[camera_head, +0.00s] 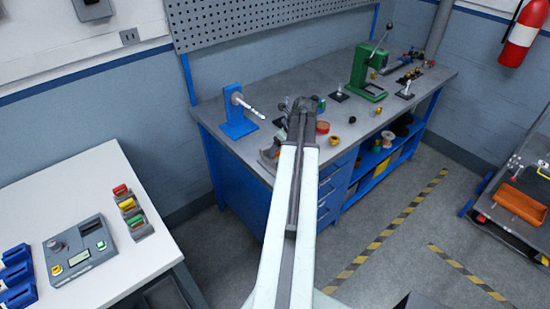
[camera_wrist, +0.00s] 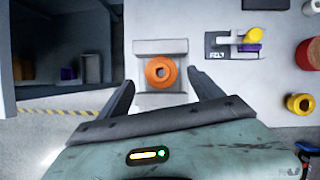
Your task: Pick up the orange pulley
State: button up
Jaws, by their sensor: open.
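The orange pulley (camera_wrist: 160,72) shows in the wrist view as a ring with a dark centre hole. It appears to sit on a light grey block or cradle (camera_wrist: 161,46). My gripper (camera_wrist: 163,84) is open, with one dark finger on each side of the cradle and clear gaps to the pulley. I cannot tell the height between the fingers and the pulley. In the head view my arm reaches over the blue workbench (camera_head: 232,100), and its end hides the jaws. I cannot make out the orange pulley there.
A red pulley (camera_wrist: 309,54) and a yellow pulley (camera_wrist: 298,103) are to the right. A stand with a yellow and a purple part (camera_wrist: 252,36) is at the upper right. A blue post stand (camera_head: 237,117) and a green press (camera_head: 366,72) stand on the bench.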

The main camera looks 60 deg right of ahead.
jog(key=b+x, duration=0.2)
jog(key=x, duration=0.1)
jog(key=shift+d+f, duration=0.1)
jog(key=shift+f, duration=0.3)
jog(key=shift+w+r, duration=0.1)
jog(key=shift+r, duration=0.1)
jog(key=shift+c, duration=0.2)
jog(key=c, duration=1.5)
jog(key=shift+o, duration=0.2)
jog(key=shift+r, duration=0.1)
